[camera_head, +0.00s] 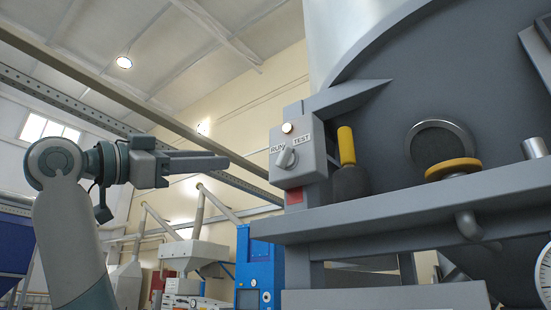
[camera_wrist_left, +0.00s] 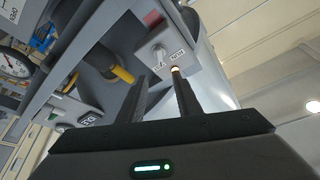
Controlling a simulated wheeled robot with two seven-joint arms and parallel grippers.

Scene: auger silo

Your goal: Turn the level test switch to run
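The level test switch is a pale knob (camera_head: 285,157) on a grey box (camera_head: 318,152), with RUN printed at its upper left and TEST at its upper right. The knob looks slanted toward TEST, but it is small. My left gripper (camera_head: 226,162) is left of the box, pointing toward it, with clear air between. In the left wrist view the two fingers (camera_wrist_left: 158,78) are apart with nothing between them, and the knob (camera_wrist_left: 158,53) shows beyond the tips. My right gripper is in neither view.
A lit round lamp (camera_head: 287,128) sits above the knob. A yellow-handled tool (camera_head: 347,146) stands right of the box, on a grey shelf (camera_head: 400,210) with a yellow-rimmed cap (camera_head: 453,168). The large grey silo (camera_head: 400,110) is behind. Open air lies left of the box.

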